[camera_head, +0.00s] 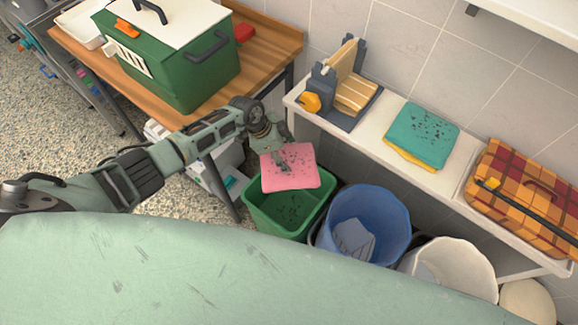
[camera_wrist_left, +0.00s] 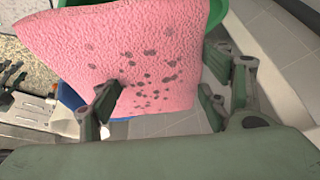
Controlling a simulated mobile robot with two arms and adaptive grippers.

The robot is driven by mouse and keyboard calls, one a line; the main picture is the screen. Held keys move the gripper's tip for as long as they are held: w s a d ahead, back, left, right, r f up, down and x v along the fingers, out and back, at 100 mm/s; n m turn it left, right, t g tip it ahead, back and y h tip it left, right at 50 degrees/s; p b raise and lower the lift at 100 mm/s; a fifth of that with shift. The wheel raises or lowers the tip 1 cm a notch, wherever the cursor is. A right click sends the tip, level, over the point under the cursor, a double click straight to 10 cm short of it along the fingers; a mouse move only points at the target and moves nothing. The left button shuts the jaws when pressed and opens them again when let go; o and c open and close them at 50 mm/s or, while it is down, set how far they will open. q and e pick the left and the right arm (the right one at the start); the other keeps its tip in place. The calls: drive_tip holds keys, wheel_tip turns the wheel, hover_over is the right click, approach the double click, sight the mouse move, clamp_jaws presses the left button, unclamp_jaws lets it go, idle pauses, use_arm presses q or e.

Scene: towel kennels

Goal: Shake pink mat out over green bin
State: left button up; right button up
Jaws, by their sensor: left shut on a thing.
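The pink mat (camera_head: 305,167) has dark specks on its surface and hangs above the green bin (camera_head: 262,220). My left gripper (camera_head: 286,176) is shut on the mat and holds it up over the bin's back part. In the left wrist view the mat (camera_wrist_left: 130,50) fills the upper left and middle, with dark specks clustered near its lower part. The gripper's fingers (camera_wrist_left: 165,100) show at either side there, and a bit of green rim shows behind the mat. The green bin's inside holds dark specks too. My right gripper is not in view.
A blue bin (camera_head: 370,215) with grey cloth and a cream bin (camera_head: 455,262) stand right of the green bin. A white shelf (camera_head: 395,155) above carries a teal folded towel (camera_head: 422,135) and a plaid case (camera_head: 525,190). A wooden table (camera_head: 270,45) bears a green box (camera_head: 185,65).

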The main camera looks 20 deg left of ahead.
use_arm(q)
drive_tip(key=shift+w+f, duration=0.2)
drive_tip(key=shift+f, duration=0.45)
wheel_tip(320, 180, up, 6)
drive_tip(key=shift+w+f, duration=0.1)
drive_tip(key=f, duration=0.5)
drive_tip(key=shift+s+d+f, duration=0.1)
drive_tip(key=shift+s+f, duration=0.15)
drive_tip(key=shift+w+r, duration=0.1)
drive_tip(key=shift+w, duration=0.1)
wheel_tip(320, 180, up, 5)
drive_tip(key=shift+r, duration=0.2)
drive_tip(key=f, duration=0.6)
drive_tip(key=shift+s, duration=0.2)
drive_tip(key=shift+w+f, duration=0.1)
drive_tip(key=shift+w, duration=0.1)
